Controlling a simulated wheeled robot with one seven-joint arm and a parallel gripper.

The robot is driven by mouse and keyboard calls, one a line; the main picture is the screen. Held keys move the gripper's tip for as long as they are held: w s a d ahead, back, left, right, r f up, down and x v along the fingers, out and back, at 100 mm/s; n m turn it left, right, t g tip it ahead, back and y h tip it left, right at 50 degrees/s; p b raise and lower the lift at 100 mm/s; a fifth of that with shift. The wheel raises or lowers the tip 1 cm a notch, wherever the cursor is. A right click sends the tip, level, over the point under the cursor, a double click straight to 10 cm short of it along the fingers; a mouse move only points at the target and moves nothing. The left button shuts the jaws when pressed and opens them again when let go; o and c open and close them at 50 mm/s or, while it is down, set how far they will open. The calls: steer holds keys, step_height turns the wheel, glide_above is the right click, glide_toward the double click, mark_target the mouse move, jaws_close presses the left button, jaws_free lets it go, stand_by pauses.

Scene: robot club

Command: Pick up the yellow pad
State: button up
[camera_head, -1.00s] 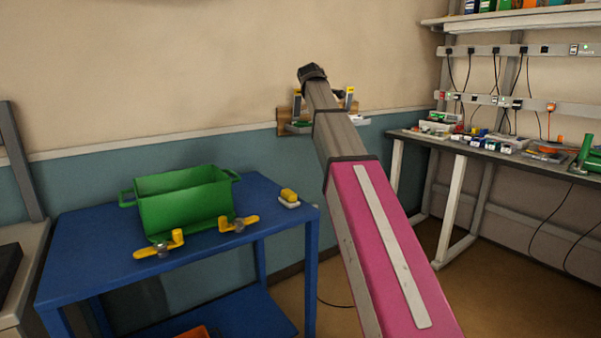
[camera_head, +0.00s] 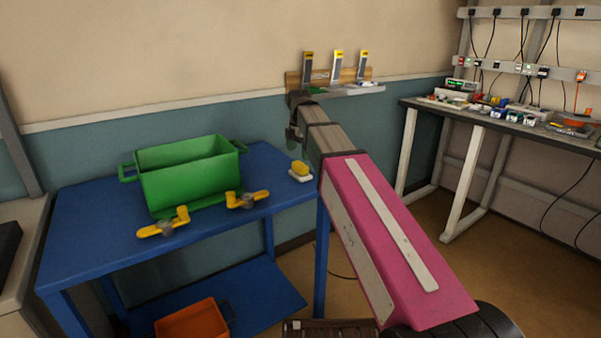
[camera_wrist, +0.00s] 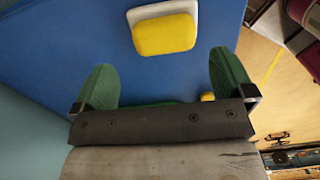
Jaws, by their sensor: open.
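The yellow pad (camera_head: 299,167) sits on a small white base (camera_head: 301,177) at the right end of the blue table (camera_head: 85,225). In the wrist view the yellow pad (camera_wrist: 164,34) lies at the top middle, on its white base (camera_wrist: 150,11), beyond my fingertips. My gripper (camera_wrist: 162,85) is open, with green fingers apart and nothing between them. In the head view my gripper (camera_head: 291,137) is mostly hidden behind my arm's end, close to the table's right back corner, near the pad.
A green bin (camera_head: 192,182) stands on the table left of the pad, with two yellow-handled clamps (camera_head: 163,222) (camera_head: 247,200) before it. An orange bin (camera_head: 190,319) is on the lower shelf. A wall rack (camera_head: 347,91) is behind my arm. A workbench (camera_head: 490,118) stands at right.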

mark_target(300, 164)
steer(key=shift+s+d+f, duration=0.1)
steer(key=shift+s+f, duration=0.05)
steer(key=shift+f, duration=1.4)
steer(key=shift+s+f, duration=0.1)
steer(key=shift+f, duration=1.4)
steer(key=c, duration=0.8)
